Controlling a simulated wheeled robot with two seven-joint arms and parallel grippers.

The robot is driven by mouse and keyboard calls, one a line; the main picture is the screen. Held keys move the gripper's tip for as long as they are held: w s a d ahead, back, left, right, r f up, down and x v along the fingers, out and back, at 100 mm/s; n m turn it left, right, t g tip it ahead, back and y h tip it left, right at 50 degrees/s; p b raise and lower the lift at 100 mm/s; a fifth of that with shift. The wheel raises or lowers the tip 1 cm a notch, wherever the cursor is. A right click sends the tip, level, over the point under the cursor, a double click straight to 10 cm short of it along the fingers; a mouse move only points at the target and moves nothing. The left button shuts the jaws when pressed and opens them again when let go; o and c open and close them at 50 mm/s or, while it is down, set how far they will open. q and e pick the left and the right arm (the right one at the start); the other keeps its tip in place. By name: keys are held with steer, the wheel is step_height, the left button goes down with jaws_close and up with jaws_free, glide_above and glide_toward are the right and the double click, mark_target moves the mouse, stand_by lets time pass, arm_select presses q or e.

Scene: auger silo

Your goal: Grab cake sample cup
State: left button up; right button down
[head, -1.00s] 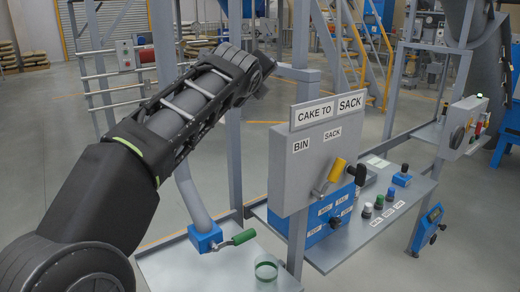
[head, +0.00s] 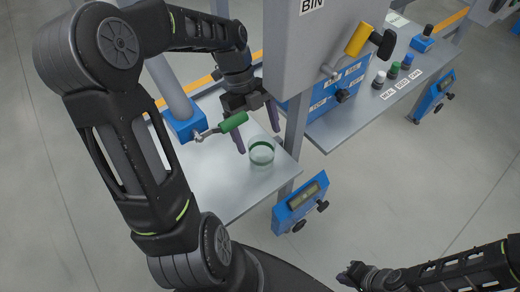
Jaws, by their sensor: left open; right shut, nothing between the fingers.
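The sample cup (head: 261,155) is a clear cup with green bands. It stands upright on the grey shelf (head: 222,185), near its right edge. My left gripper (head: 257,141) is open above and behind the cup, with its dark purple fingers pointing down. One finger is to the left of the cup and the other shows behind its right side. I cannot tell whether they touch it. My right gripper (head: 347,277) is low at the bottom right, away from the cup, shut and empty.
A blue valve with a green handle (head: 233,122) is close to the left gripper, under a grey pipe. A grey panel (head: 318,50) with a yellow lever (head: 358,40) stands close on the right. A blue level box (head: 300,203) is below the shelf's right side. Open floor lies at the right.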

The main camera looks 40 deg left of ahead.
mark_target(269, 169)
arm_select(q)
steer(key=shift+x, duration=1.3)
steer(key=shift+f, duration=0.1)
steer(key=x, duration=0.5)
steer(key=shift+a+f, duration=0.1)
steer(key=shift+c, duration=0.4)
steer(key=c, duration=1.4)
